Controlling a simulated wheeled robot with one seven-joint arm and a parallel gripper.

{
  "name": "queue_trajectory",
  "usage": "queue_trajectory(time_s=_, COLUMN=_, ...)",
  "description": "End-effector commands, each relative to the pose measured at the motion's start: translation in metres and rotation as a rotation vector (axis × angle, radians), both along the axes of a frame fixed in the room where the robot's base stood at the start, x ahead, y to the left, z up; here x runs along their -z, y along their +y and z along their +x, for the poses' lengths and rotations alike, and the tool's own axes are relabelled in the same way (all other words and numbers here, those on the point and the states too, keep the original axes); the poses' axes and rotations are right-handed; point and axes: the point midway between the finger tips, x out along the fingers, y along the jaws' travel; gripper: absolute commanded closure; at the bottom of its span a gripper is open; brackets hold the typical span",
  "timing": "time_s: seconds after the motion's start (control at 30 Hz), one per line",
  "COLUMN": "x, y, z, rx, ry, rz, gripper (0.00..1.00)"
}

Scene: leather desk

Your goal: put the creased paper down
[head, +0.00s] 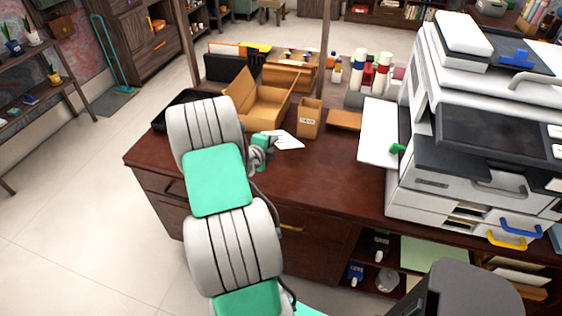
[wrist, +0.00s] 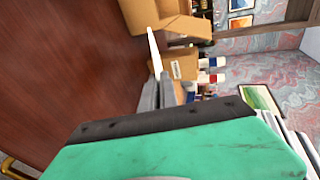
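The creased paper (head: 288,141) is a small white sheet over the brown leather desk (head: 310,180), left of centre in the head view. In the wrist view the paper (wrist: 155,54) shows nearly edge-on as a thin white strip rising from between the grey fingers of my gripper (wrist: 161,92). My gripper (head: 270,143) looks shut on its near end. My arm hides part of the gripper in the head view. The green gripper body covers the lower wrist view. I cannot tell whether the paper's far end touches the desk.
An open cardboard box (head: 262,106) and a small labelled carton (head: 309,118) stand just behind the paper. A black tray (head: 185,103) lies at the left. A large printer (head: 470,130) fills the right. The desk's front middle is clear.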

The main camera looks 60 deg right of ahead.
Motion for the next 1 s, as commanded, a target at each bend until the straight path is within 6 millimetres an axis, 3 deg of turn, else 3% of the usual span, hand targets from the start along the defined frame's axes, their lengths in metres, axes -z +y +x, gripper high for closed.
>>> queue_trajectory(time_s=0.3, x=0.063, y=0.0, z=0.0, rx=0.0, ry=0.001, rz=0.0, gripper=1.0)
queue_trajectory(time_s=0.4, x=0.073, y=0.0, z=0.001, rx=-0.001, ry=-0.001, rz=-0.002, gripper=1.0)
queue_trajectory(time_s=0.83, x=0.077, y=0.0, z=0.001, rx=-0.001, ry=0.0, rz=-0.001, gripper=1.0)
queue_trajectory(time_s=1.0, x=0.077, y=0.0, z=0.001, rx=-0.001, ry=0.001, rz=-0.001, gripper=0.83)
